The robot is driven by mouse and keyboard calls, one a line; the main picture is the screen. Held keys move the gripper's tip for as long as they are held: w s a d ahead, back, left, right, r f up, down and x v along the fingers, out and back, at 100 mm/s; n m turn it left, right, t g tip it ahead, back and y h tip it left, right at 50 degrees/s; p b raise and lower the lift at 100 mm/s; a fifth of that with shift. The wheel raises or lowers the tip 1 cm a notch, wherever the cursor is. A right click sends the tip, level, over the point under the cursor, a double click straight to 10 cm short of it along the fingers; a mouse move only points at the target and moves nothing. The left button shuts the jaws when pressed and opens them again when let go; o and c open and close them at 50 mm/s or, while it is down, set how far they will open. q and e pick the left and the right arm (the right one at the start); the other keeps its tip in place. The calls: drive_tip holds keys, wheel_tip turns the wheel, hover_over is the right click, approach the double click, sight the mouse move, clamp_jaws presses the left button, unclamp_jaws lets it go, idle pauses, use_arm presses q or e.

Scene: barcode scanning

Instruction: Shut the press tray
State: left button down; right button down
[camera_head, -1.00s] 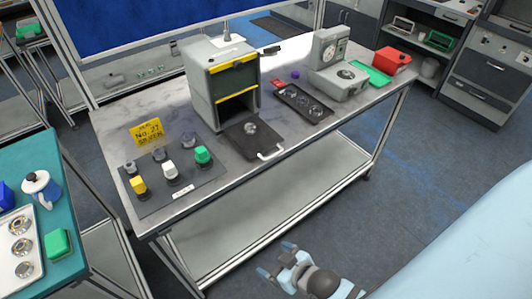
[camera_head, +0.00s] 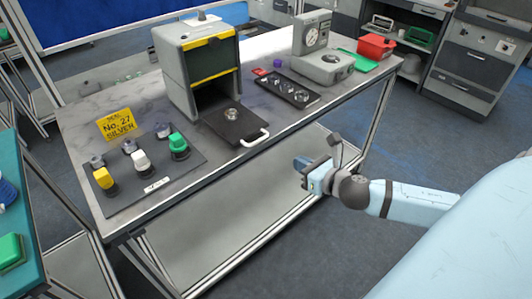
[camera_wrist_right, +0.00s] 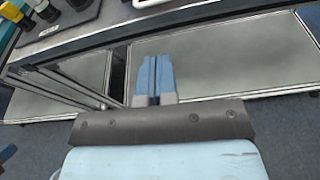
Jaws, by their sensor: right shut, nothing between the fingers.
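The press (camera_head: 198,72) is a grey box with yellow stripes on the bench. Its black tray (camera_head: 228,121) is pulled out at the front, with a small round metal part (camera_head: 231,114) on it and a white handle (camera_head: 255,138) at its front edge. My right gripper (camera_head: 302,166) is in front of the bench, right of the tray handle in the picture and apart from it. In the right wrist view its blue fingers (camera_wrist_right: 154,77) are together and hold nothing. The tray is not clearly seen in that view. My left gripper is not in view.
A dark mat (camera_head: 143,172) with several coloured knobs lies left of the tray. A black holder (camera_head: 291,89) with round parts and a gauge (camera_head: 322,64) stand to the right. A yellow sign (camera_head: 117,124) stands at the left. The bench's front edge lies below the handle.

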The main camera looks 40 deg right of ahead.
drive_tip(key=n, duration=0.1)
approach(253, 134)
drive_tip(key=w, duration=0.1)
drive_tip(key=w+f, duration=0.2)
drive_tip(key=shift+w+a+p, duration=0.2)
drive_tip(key=shift+a+p, duration=0.1)
drive_tip(key=shift+p, duration=0.1)
drive_tip(key=w, duration=0.2)
drive_tip(key=w+p, duration=0.1)
drive_tip(key=shift+w+a+r, duration=0.15)
drive_tip(key=shift+w, duration=0.65)
drive_tip(key=shift+s, duration=0.1)
